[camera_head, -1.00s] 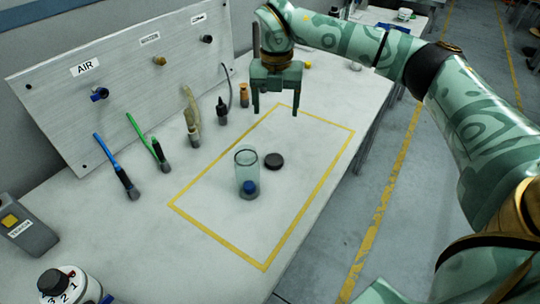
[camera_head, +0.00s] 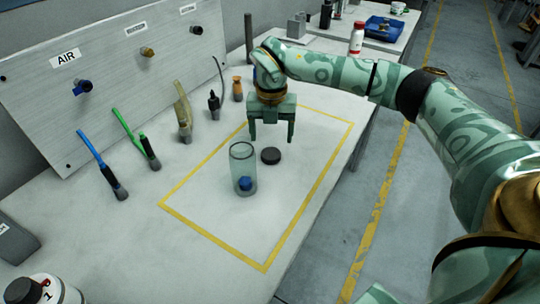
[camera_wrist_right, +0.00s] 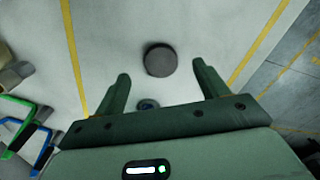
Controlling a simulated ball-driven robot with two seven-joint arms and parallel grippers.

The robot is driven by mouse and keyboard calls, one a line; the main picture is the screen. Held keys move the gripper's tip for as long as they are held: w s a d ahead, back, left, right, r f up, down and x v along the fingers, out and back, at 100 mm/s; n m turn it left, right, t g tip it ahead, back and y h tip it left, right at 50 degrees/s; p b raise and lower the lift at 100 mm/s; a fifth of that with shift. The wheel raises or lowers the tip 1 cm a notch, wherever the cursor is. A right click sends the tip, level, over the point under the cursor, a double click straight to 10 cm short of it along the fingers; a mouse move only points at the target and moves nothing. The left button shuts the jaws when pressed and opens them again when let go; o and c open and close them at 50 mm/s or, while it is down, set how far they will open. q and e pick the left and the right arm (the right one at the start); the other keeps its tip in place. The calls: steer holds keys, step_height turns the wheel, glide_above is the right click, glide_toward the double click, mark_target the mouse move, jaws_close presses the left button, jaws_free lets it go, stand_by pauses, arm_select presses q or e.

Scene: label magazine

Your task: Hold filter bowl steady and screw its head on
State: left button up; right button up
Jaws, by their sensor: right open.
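The filter bowl (camera_head: 243,160) is a clear upright cylinder with a blue piece inside, standing within the yellow outline on the table. A dark round disc, apparently the head (camera_head: 271,156), lies flat beside it to the right, apart from the bowl. My right gripper (camera_head: 271,140) is open and empty, fingers down, above and behind the disc. In the right wrist view the disc (camera_wrist_right: 160,60) shows ahead, between the lines of the open fingers (camera_wrist_right: 161,72). A small blue round shape, possibly the bowl's inside, shows partly behind the gripper body. My left gripper is out of view.
A grey panel (camera_head: 110,75) with an AIR label and fittings stands at the back left. Blue (camera_head: 100,165) and green (camera_head: 135,139) hoses and other fittings stand before it. The outlined area (camera_head: 225,220) in front of the bowl is clear.

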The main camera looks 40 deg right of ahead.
mark_target(271, 153)
steer(key=f+b, duration=0.2)
steer(key=f, duration=0.1)
steer(key=f+b, duration=0.1)
steer(key=f, duration=0.1)
steer(key=shift+s+a+f, duration=0.2)
steer(key=shift+s+a, duration=0.05)
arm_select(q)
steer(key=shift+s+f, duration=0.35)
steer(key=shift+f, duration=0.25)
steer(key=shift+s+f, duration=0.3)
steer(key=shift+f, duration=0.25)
arm_select(e)
steer(key=shift+r, duration=0.15)
steer(key=shift+c, duration=0.3)
steer(key=c, duration=1)
